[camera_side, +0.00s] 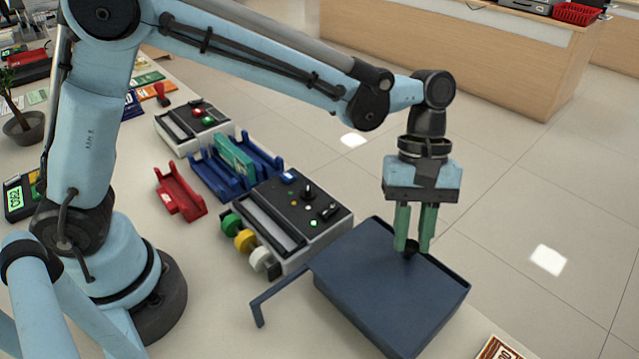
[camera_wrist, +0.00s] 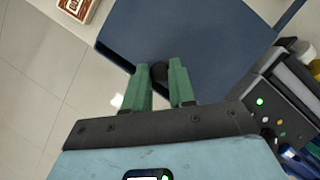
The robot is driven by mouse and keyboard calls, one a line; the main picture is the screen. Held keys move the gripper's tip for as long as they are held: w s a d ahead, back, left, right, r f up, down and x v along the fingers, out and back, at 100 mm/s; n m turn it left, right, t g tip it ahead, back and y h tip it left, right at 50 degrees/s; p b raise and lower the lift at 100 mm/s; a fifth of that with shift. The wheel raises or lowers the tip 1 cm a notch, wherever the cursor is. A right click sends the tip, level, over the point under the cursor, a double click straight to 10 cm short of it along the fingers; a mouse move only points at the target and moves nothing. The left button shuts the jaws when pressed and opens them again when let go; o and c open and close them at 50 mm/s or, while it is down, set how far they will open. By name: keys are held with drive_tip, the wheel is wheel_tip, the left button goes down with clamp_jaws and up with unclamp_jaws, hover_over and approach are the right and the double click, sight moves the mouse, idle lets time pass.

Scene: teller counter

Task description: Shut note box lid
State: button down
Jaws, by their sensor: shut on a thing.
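The note box (camera_side: 440,305) is dark blue and stands at the counter's right side in the side view. Its flat lid panel (camera_side: 375,285) covers most of the top, with a raised rim along the far edges. I cannot tell whether the lid is fully seated. A small black knob (camera_wrist: 160,72) stands near the lid's far edge. My gripper (camera_side: 412,248) points down with its green fingers on either side of this knob, shut on it. The fingers also show in the wrist view (camera_wrist: 166,85), partly hiding the knob. The box interior is hidden.
A thin blue bracket (camera_side: 262,297) reaches left from the box. A grey-black device (camera_side: 290,215) with knobs and buttons stands close by. Blue holders (camera_side: 215,172), a red holder (camera_side: 180,193) and another device (camera_side: 193,125) lie behind. A brown-red note bundle (camera_side: 497,349) lies at front right.

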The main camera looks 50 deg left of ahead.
drive_tip(key=shift+w, duration=1.1)
drive_tip(key=c, duration=0.9)
unclamp_jaws()
drive_tip(key=shift+c, duration=0.2)
drive_tip(key=v, duration=1.2)
drive_tip(key=shift+s, duration=0.1)
drive_tip(key=shift+a, duration=0.1)
